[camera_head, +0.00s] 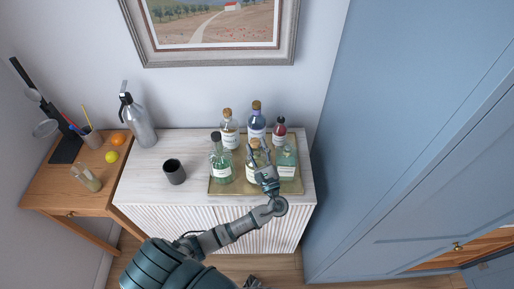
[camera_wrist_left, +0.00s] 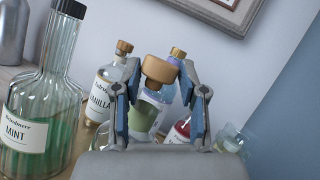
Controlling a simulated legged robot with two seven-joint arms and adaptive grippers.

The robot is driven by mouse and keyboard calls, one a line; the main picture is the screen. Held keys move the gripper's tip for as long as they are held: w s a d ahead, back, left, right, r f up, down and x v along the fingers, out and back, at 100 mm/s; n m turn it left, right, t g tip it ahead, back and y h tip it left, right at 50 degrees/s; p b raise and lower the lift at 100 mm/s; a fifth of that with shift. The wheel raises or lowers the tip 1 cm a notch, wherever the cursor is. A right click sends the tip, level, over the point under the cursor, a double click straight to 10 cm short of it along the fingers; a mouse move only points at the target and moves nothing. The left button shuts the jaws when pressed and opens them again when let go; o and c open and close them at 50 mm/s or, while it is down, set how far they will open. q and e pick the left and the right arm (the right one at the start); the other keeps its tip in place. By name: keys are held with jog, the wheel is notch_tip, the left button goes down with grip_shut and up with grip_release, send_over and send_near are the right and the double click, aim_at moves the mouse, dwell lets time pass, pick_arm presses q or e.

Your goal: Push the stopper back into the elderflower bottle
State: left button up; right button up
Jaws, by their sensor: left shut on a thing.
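My left gripper (camera_head: 265,154) is over the tray, in the middle of the bottle group. In the left wrist view its fingertips (camera_wrist_left: 160,72) are shut on a wooden stopper (camera_wrist_left: 160,69). The stopper also shows in the head view (camera_head: 254,144). A clear bottle with a pale label (camera_head: 251,174) stands just below it, partly hidden by the gripper; I take it for the elderflower bottle, but its label is not readable. I cannot tell whether the stopper touches the neck. My right gripper is not in view.
A dark cup (camera_head: 174,172) and a siphon (camera_head: 138,122) stand left.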

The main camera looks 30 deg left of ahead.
pick_arm(q)
jog(key=shift+a, duration=0.55)
jog(key=shift+a+f, duration=0.2)
jog(key=shift+a, duration=0.05)
jog(key=shift+d, duration=0.55)
jog(key=shift+d+r, duration=0.1)
jog(key=shift+d, duration=0.65)
jog(key=shift+a, duration=0.15)
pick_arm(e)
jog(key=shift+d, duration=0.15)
pick_arm(q)
jog(key=shift+s+a, duration=0.1)
jog(key=shift+a, duration=0.1)
jog(key=shift+d+f, duration=0.1)
jog(key=shift+f, duration=0.1)
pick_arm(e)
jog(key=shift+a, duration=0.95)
